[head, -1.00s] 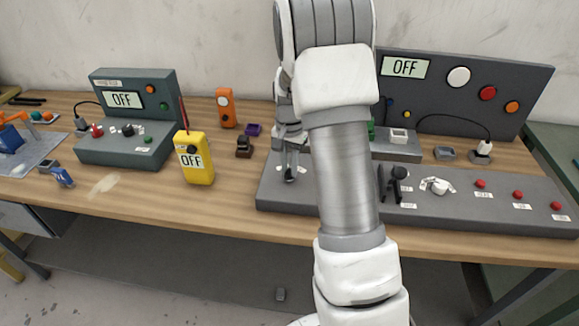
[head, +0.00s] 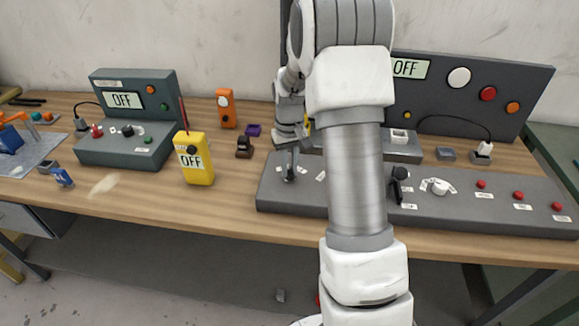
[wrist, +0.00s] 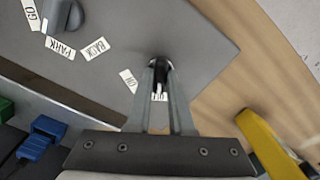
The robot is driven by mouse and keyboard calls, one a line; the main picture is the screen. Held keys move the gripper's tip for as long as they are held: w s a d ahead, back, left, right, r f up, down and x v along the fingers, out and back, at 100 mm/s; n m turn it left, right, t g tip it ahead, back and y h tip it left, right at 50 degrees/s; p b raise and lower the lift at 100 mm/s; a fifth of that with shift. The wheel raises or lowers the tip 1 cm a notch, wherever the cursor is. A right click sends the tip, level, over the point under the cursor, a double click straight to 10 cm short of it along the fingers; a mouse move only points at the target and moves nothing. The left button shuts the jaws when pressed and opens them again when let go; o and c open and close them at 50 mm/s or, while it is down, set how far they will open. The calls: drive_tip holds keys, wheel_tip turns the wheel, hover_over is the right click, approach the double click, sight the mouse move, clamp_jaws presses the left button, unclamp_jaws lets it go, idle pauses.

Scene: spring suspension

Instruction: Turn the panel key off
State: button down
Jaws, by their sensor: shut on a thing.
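The control panel (head: 268,197) is a dark grey sloped slab on the bench, seen also in the wrist view (wrist: 200,50). At its left end, my gripper (head: 290,170) reaches down to the panel surface. In the wrist view my gripper (wrist: 158,68) is shut on the small dark panel key (wrist: 159,63), which is mostly hidden between the fingertips. A white ON label (wrist: 128,80) lies to the left of the key, and a second label (wrist: 159,97) is partly hidden between the fingers. The way the key points cannot be told clearly.
A selector knob (wrist: 62,14) with GO, PARK and BACK labels is on the same panel. A yellow meter (head: 196,160) stands left of the panel. A dark upright board (head: 455,85) with an OFF display stands behind. My arm hides the panel's middle.

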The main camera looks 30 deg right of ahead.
sight(289, 170)
drive_tip(key=shift+n, duration=0.3)
drive_tip(key=c, duration=0.8)
unclamp_jaws()
wheel_tip(289, 170, up, 18)
drive_tip(key=p, duration=0.1)
drive_tip(key=shift+f, duration=0.25)
drive_tip(key=s+a+r+t, duration=0.2)
drive_tip(key=s+a, duration=0.5)
drive_tip(key=s, duration=0.5)
drive_tip(key=s+a+r+t, duration=0.3)
drive_tip(key=s+a, duration=0.4)
drive_tip(key=s, duration=0.5)
drive_tip(key=shift+s+n+t, duration=0.3)
drive_tip(key=shift+s, duration=0.1)
